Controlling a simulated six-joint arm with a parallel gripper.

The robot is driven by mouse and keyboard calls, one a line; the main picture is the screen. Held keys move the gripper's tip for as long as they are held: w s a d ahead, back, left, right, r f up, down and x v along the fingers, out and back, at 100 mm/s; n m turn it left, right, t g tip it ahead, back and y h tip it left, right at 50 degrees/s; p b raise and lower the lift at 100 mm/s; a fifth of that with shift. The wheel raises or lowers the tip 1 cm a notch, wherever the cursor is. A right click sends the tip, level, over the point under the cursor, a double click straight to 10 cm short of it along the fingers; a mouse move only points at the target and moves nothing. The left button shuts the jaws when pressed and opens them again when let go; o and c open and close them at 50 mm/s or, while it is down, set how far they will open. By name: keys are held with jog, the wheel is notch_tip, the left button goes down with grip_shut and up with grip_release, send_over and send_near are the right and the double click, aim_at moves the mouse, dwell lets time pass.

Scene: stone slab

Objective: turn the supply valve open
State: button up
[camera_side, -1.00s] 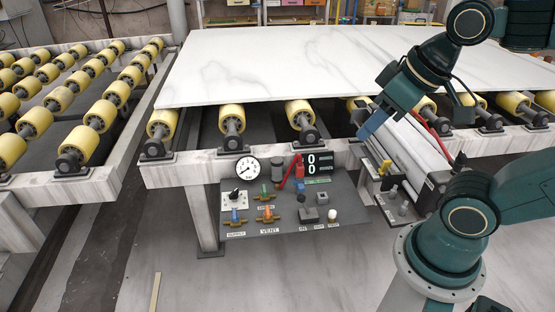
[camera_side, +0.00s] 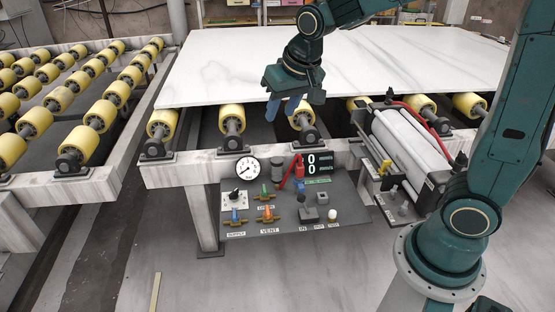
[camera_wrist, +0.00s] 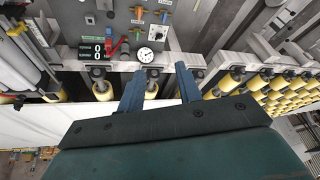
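The supply valve (camera_side: 235,217) is a small brass valve with a blue handle at the lower left of the control panel, above its SUPPLY label. The handle looks roughly upright in the side view. It also shows small near the top of the wrist view (camera_wrist: 165,16). My gripper (camera_side: 283,112) hangs over the slab's front edge, above and behind the panel, well apart from the valve. Its two blue fingers point down and are spread apart with nothing between them, as the wrist view shows (camera_wrist: 160,75).
Beside the supply valve are the orange-handled vent valve (camera_side: 267,213), a green-handled valve (camera_side: 264,191) and a black selector knob (camera_side: 235,194). A gauge (camera_side: 248,168) and a red lever (camera_side: 293,172) stand above. The white slab (camera_side: 220,60) lies on yellow rollers behind.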

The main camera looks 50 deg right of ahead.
jog(key=w+f+m, duration=0.1)
jog(key=w+f, duration=0.5)
jog(key=w, duration=0.1)
jog(key=m+g+h, duration=0.1)
jog(key=m+h, duration=0.1)
jog(key=m, duration=0.2)
send_over(234, 213)
jog(key=s+a, duration=0.4)
notch_tip(234, 213, down, 30)
jog(key=r, duration=0.1)
jog(key=shift+s+a+f, duration=0.1)
jog(key=shift+f, duration=0.15)
jog(key=shift+f, duration=0.15)
jog(key=shift+s+d+x, duration=0.1)
jog(key=shift+d+x, duration=0.05)
jog(key=shift+x, duration=3.2)
jog(key=shift+s+d+x, duration=0.1)
jog(key=shift+d+x, duration=0.05)
jog(key=shift+x, duration=3.25)
grip_shut()
